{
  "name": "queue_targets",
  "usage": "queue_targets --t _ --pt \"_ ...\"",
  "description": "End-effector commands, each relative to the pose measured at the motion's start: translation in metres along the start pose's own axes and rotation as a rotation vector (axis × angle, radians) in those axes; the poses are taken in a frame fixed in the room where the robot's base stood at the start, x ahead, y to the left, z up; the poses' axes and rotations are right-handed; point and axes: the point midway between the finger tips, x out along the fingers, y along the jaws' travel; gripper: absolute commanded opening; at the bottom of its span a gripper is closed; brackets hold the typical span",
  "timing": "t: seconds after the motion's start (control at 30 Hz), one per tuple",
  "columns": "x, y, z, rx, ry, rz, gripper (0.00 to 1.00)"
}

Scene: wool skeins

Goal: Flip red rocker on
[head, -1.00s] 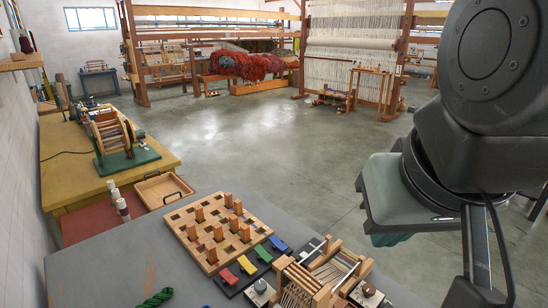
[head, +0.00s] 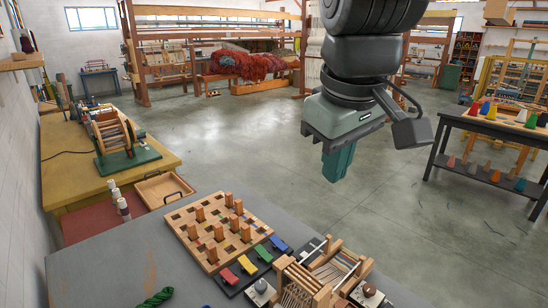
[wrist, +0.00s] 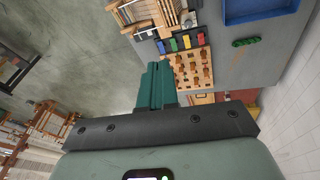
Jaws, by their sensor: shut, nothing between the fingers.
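The red rocker (head: 229,276) is the leftmost in a row of coloured rockers on a dark panel on the grey table, beside the wooden peg board. The red rocker also shows in the wrist view (wrist: 200,39). Which way it is tilted is too small to tell. My gripper (head: 338,172) hangs above and beyond the table, well apart from the rockers. Its green fingers (wrist: 157,85) are shut together and empty.
The wooden peg board (head: 218,231) with upright pegs stands left of the rockers. A small wooden loom (head: 318,275) stands close on their right. A green skein (head: 154,299) lies at the front left. A blue tray (wrist: 258,10) shows in the wrist view.

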Motion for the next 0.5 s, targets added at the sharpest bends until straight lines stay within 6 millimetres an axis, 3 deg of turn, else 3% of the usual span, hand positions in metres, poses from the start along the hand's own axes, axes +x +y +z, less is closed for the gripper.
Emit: queue_targets --t 0.03,0.27,0.5 --pt "0.008 0.002 -0.018 -0.079 -0.027 -0.016 0.00" --pt "0.049 -0.002 -0.089 -0.442 -0.118 -0.090 0.00" --pt "0.113 -0.022 -0.152 -0.815 -0.196 -0.193 0.00"
